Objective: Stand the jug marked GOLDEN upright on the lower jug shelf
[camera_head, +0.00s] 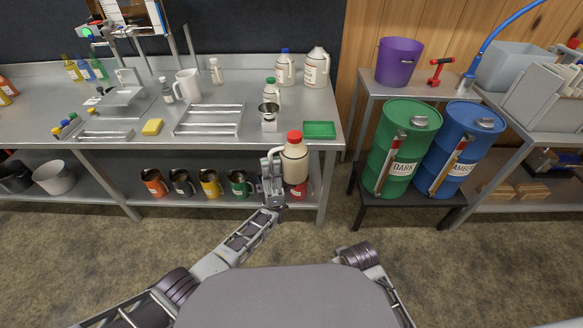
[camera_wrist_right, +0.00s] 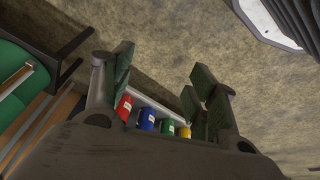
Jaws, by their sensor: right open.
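A cream jug (camera_head: 294,164) with a red cap is upright in front of the metal table's front edge. I cannot read a mark on it. My left gripper (camera_head: 272,174) is at its left side, shut on its handle, and holds it in the air above the level of the lower shelf (camera_head: 218,197). Part of the handle is hidden by the fingers. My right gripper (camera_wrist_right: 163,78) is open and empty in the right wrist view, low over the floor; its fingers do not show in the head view.
Several mugs (camera_head: 210,184) stand on the lower shelf, with a red container (camera_head: 298,191) under the held jug. More jugs (camera_head: 316,68) stand on the table top, near a green tray (camera_head: 319,130). Green (camera_head: 404,150) and blue (camera_head: 461,155) drums stand right.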

